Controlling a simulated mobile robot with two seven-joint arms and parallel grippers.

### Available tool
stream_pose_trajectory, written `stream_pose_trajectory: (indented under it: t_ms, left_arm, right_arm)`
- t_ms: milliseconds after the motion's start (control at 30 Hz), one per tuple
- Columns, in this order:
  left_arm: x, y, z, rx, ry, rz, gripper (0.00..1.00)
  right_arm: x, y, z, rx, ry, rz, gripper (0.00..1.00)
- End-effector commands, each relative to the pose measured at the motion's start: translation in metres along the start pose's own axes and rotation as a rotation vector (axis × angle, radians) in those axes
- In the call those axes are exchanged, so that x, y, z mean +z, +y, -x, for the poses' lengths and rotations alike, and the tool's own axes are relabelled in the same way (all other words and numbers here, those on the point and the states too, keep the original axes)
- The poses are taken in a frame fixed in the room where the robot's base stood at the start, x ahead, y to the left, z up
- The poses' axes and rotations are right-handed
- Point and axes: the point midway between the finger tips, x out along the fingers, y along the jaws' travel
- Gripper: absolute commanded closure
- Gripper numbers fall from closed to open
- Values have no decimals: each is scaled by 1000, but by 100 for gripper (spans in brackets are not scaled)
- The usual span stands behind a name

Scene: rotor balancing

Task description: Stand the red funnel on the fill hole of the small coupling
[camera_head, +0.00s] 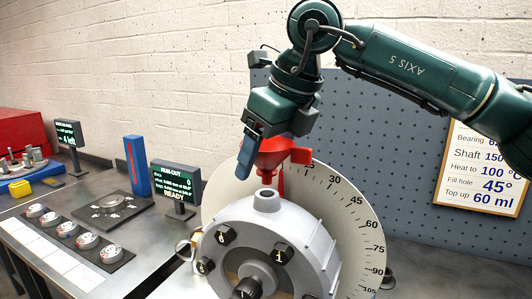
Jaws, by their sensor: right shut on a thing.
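The red funnel (272,157) is upright, with its spout pointing down, just over the raised fill hole (266,197) on top of the small grey coupling (262,237). The spout tip is very close to the hole's rim; I cannot tell whether it touches. My right gripper (262,143) comes down from above and is shut on the funnel. Its blue finger shows at the funnel's left side, and the other finger is partly hidden. My left gripper is out of view.
A round degree dial (345,205) stands behind the coupling. To the left are a run-out screen (172,182) reading READY, a blue upright block (137,165), a scale screen (69,133) and a dark tray (75,238) of small round parts. A notice (483,170) hangs at right.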

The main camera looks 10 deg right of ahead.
Motion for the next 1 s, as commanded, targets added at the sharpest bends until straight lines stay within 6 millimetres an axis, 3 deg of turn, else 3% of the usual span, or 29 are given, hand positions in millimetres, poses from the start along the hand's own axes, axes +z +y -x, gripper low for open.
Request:
stream_pose_trajectory:
  t_ms: [1000]
  left_arm:
    - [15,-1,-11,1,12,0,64]
  right_arm:
    - [-12,0,-28,0,0,0,49]
